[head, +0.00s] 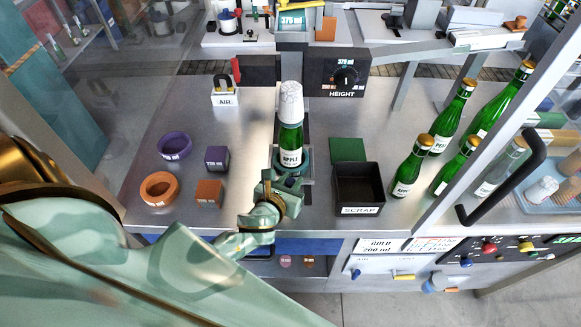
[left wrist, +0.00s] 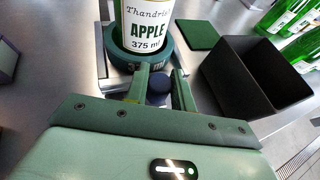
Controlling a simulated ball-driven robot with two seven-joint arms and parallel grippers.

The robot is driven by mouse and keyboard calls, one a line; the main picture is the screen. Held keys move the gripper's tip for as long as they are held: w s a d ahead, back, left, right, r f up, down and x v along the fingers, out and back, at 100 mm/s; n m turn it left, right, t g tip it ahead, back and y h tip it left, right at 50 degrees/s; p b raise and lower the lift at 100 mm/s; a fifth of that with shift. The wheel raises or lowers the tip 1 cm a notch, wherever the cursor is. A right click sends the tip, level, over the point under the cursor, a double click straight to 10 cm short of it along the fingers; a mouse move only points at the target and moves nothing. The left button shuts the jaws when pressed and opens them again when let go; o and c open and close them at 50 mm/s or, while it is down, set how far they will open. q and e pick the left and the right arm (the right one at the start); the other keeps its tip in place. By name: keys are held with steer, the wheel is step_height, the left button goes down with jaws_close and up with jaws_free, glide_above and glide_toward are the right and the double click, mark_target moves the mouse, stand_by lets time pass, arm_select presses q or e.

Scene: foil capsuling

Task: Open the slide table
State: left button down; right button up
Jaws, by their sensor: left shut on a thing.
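A green bottle labelled APPLE (head: 290,138) with a white capsule (head: 290,100) over its top stands upright in a green ring holder (head: 304,163) on the slide. The slide's dark track (head: 306,125) runs back from the bottle toward the height unit. My left gripper (head: 282,182) is at the near side of the holder. In the left wrist view, its two green fingers (left wrist: 160,78) stand either side of a dark round knob (left wrist: 158,92) just in front of the holder (left wrist: 122,58), and are shut on it. The bottle's upper part is cut off there. My right gripper does not show.
A black scrap bin (head: 358,185) and a green pad (head: 348,149) lie right of the slide. Several green bottles (head: 412,168) stand further right near a black handle (head: 510,180). Purple and orange rings (head: 160,188) and blocks (head: 209,191) lie left.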

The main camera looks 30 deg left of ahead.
arm_select(q)
steer(key=shift+s+d, duration=0.35)
steer(key=shift+s, duration=0.25)
steer(key=shift+s+d, duration=0.35)
steer(key=shift+s, duration=0.2)
steer(key=shift+s+d, duration=0.2)
steer(key=shift+s, duration=0.1)
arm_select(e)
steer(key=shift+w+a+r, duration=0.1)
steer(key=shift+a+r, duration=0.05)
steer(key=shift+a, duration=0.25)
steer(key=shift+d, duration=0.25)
arm_select(q)
steer(key=c, duration=1.2)
jaws_free()
steer(key=v, duration=1.6)
steer(key=shift+s, duration=0.2)
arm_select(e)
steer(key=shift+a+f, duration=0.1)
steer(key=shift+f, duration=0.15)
